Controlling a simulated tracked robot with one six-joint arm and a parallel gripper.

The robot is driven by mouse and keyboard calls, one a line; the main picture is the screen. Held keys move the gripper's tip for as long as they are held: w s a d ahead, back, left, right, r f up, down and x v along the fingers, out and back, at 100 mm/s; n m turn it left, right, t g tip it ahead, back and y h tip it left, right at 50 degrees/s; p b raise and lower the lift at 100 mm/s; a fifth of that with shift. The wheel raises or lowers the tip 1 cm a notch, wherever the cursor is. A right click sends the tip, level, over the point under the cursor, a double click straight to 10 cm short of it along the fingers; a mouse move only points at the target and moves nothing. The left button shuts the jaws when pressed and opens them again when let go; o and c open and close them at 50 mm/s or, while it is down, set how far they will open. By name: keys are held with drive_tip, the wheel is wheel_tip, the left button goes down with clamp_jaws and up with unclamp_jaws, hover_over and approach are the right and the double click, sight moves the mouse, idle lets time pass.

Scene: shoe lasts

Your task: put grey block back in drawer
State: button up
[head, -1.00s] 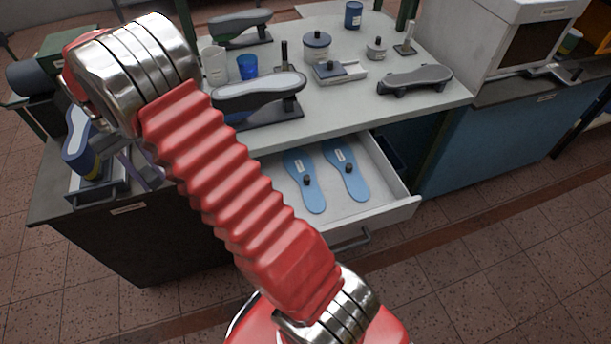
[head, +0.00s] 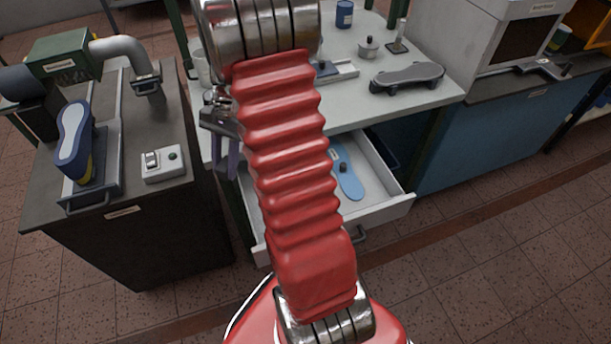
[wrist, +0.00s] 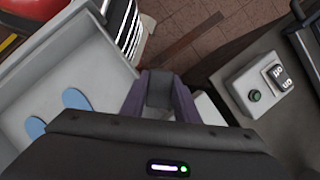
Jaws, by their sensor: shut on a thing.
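My gripper (wrist: 160,100) has purple fingers shut on the grey block (wrist: 158,88), which shows between them in the wrist view. In the head view my gripper (head: 228,155) hangs near the left end of the open drawer, and the block cannot be made out there. The white drawer (head: 390,208) is pulled out under the pale worktop. In the wrist view the drawer (wrist: 70,55) lies left of my fingers. A blue insole (head: 347,178) lies in it; two blue ends (wrist: 75,99) show in the wrist view. My arm hides the drawer's middle.
Tiled floor is clear in front.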

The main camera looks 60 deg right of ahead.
drive_tip(key=s+d+f+m+t, duration=0.1)
drive_tip(key=s+d+m+t, duration=0.2)
drive_tip(key=s+m, duration=0.6)
drive_tip(key=shift+s+d+f+h, duration=0.25)
drive_tip(key=shift+s+d+h, duration=0.15)
drive_tip(key=shift+d, duration=0.8)
drive_tip(key=shift+w, duration=0.1)
drive_tip(key=shift+f, duration=2.95)
drive_tip(key=shift+f, duration=2.05)
drive_tip(key=shift+f, duration=0.1)
drive_tip(key=o, duration=1)
